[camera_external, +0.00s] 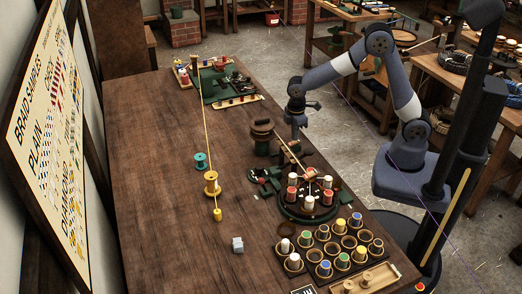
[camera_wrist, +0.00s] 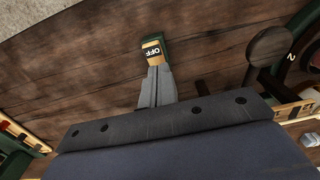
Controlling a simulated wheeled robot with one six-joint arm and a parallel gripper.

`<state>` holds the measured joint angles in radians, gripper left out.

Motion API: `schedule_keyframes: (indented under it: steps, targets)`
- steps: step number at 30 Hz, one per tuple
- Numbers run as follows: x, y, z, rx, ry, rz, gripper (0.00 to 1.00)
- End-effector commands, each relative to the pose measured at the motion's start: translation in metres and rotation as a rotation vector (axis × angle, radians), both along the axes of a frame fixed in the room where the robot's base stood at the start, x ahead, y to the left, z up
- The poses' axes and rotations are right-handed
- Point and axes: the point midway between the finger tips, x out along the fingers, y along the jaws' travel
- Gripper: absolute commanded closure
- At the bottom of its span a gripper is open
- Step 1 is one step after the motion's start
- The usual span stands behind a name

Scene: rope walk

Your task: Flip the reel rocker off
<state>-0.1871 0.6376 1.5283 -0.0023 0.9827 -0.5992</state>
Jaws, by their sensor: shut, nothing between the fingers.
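In the external view my gripper (camera_external: 297,136) hangs over the right edge of the long table, and the rocker is not clearly visible there.
A dark reel (camera_external: 262,134) stands just left of my gripper. A round braiding stand (camera_external: 310,213) with red and white bobbins is nearer. A tray of spools (camera_external: 335,246) lies at the front right. The long table (camera_external: 150,150) is clear on its left.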

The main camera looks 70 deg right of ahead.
Motion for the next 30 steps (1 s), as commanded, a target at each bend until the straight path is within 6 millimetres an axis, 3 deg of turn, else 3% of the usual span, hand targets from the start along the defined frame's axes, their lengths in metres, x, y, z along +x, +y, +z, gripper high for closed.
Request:
schedule_keyframes:
  steps: [1,15,21,30]
  targets:
    - [-0.001,-0.002,0.017,-0.001,-0.002,-0.002,1.00]
    - [0.000,-0.003,0.109,-0.002,-0.006,-0.001,1.00]
    - [-0.001,-0.003,0.123,-0.004,-0.004,-0.001,1.00]
    - [-0.001,-0.003,0.124,-0.004,-0.004,-0.001,1.00]
